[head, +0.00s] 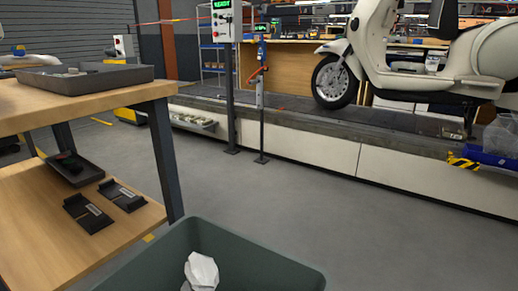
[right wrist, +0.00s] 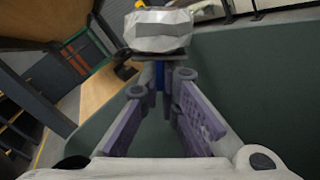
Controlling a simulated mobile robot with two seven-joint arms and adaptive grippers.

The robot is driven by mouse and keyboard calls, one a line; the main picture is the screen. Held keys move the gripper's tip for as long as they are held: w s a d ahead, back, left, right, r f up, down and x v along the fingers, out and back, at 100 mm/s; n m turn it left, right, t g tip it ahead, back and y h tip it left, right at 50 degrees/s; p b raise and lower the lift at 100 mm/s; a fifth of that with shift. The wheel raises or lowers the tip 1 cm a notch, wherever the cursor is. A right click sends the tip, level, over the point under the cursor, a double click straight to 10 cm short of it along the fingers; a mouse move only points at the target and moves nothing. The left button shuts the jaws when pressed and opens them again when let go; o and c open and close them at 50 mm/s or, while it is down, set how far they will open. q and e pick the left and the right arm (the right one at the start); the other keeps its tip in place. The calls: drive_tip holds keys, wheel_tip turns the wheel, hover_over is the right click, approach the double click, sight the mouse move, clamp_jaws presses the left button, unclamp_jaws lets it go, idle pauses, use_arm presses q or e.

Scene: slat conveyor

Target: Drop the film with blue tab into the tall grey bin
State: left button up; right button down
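The tall grey bin (head: 290,272), greenish grey, stands at the bottom of the head view, its open top facing up. The film with blue tab (head: 201,270) shows as a white crumpled lump within the bin's outline. In the right wrist view the film (right wrist: 158,30) lies just past the fingertips of my right gripper (right wrist: 160,82), with a narrow blue strip between the fingers. The gripper looks closed on this tab, though the contact is partly hidden. Bin walls (right wrist: 255,75) show around the fingers. My left gripper is not in view.
A wooden bench (head: 100,97) at left holds a grey tray (head: 85,82). Its lower shelf (head: 105,225) holds a small dark tray (head: 95,173) and black parts. A cream scooter (head: 420,60) stands on the conveyor behind. The floor (head: 330,210) between is clear.

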sight(190, 280)
drive_tip(key=shift+f, duration=0.8)
drive_tip(key=c, duration=1.7)
unclamp_jaws()
drive_tip(key=shift+r, duration=0.1)
wheel_tip(190, 280, up, 10)
drive_tip(key=shift+f, duration=0.1)
